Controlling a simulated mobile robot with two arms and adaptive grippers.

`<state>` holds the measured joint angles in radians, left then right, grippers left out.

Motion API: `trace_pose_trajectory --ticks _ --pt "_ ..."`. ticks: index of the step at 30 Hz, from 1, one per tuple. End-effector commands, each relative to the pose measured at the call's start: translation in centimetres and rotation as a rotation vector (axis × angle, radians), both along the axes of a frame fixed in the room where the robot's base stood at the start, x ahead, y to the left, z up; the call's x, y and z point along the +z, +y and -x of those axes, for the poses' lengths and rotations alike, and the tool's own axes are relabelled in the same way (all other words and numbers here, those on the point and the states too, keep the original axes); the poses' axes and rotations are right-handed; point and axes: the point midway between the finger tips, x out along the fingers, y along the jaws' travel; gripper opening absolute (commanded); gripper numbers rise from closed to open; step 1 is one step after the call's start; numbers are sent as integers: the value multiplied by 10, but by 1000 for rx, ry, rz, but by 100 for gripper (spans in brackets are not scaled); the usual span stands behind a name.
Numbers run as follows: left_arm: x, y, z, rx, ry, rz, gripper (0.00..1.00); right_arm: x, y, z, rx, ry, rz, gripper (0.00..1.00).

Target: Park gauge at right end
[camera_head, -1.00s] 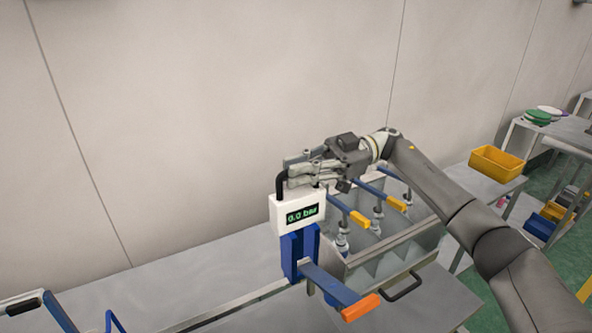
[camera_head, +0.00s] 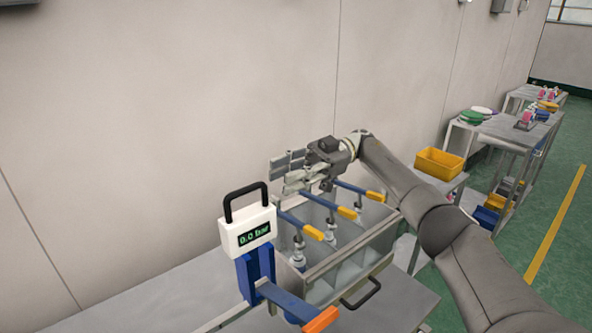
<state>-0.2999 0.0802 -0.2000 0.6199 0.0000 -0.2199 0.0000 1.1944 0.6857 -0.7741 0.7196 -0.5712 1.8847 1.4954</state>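The gauge (camera_head: 247,231) is a white box with a black top handle and a display that seems to read 0.0 bar. It sits on top of a blue post (camera_head: 257,275) at the left end of the grey crate (camera_head: 385,243). A blue lever with an orange tip (camera_head: 321,320) sticks out from the post. My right gripper (camera_head: 280,172) is open and empty, above and to the right of the gauge handle, apart from it and over the crate. My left gripper is not in view.
Several blue levers with yellow tips (camera_head: 347,213) stick up across the crate. A black handle (camera_head: 362,293) is on the crate's front. A yellow bin (camera_head: 438,163) stands on a side table to the right. More tables stand farther back beside the green floor.

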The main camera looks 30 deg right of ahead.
Motion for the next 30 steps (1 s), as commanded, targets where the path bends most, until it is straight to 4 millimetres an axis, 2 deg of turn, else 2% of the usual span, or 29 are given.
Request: trace_pose_trajectory --ticks 10,30 --pt "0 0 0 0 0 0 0 1 -19 -4 1 0 -1 34" --pt "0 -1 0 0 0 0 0 1 -21 -4 2 -1 -2 34"
